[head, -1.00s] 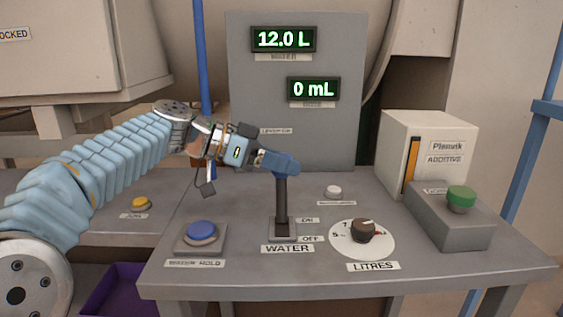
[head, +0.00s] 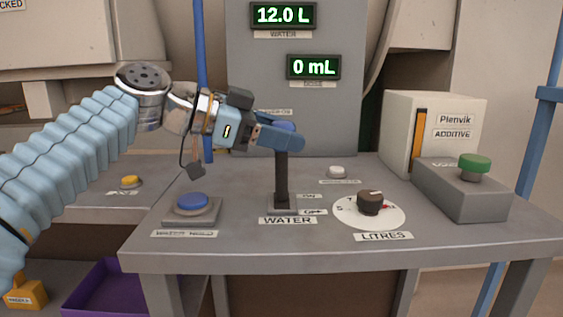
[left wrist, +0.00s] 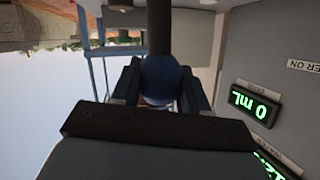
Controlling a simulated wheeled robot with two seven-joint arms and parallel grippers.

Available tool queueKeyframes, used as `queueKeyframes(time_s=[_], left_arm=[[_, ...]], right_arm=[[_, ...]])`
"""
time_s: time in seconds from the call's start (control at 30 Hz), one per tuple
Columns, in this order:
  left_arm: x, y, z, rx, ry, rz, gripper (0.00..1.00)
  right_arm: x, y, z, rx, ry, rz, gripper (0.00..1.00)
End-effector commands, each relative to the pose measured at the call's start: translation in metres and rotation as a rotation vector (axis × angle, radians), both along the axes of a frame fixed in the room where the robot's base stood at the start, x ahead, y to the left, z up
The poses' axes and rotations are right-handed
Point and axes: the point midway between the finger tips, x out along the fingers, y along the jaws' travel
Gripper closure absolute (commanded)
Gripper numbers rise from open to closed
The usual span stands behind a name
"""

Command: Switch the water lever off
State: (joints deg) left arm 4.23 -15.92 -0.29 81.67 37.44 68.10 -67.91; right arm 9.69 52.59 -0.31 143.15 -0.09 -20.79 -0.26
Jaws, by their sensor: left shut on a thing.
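The water lever is a dark upright shaft (head: 281,180) rising from a dark base on the grey console, above a WATER label (head: 287,220). ON and OFF labels sit beside its base, ON farther back and OFF nearer. The lever looks about upright; I cannot tell which label it leans to. My left gripper (head: 290,138) is shut on the lever's blue knob, which my fingers partly hide in the head view. In the left wrist view the round blue knob (left wrist: 160,80) sits between the two fingers. My right gripper is not in view.
The upper display (head: 283,16) reads 12.0 L and the lower one (head: 313,67) reads 0 mL. A blue button (head: 192,201) is left of the lever. A litres dial (head: 369,203), white button (head: 336,172) and green button (head: 474,163) are to the right. A purple bin (head: 105,287) is below left.

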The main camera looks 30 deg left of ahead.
Motion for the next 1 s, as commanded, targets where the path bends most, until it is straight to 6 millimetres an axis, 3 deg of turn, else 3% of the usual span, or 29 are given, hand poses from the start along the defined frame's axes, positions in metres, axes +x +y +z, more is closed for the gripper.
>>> queueKeyframes(time_s=[0.03, 0.1, 0.4, 0.7, 1.0], left_arm=[[-0.006, -0.004, -0.010, 0.020, -0.039, -0.002, 1.00], [-0.013, -0.008, -0.010, 0.049, -0.089, -0.002, 1.00], [-0.037, -0.023, -0.012, 0.156, -0.258, -0.001, 1.00], [-0.048, -0.030, -0.012, 0.209, -0.342, -0.001, 1.00], [-0.050, -0.031, -0.011, 0.219, -0.356, -0.002, 1.00]], right_arm=[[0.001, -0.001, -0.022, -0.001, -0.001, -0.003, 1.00], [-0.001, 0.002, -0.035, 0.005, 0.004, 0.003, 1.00], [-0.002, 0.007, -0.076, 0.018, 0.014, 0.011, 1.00], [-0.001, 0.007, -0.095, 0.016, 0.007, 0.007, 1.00], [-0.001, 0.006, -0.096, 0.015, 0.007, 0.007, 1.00]])
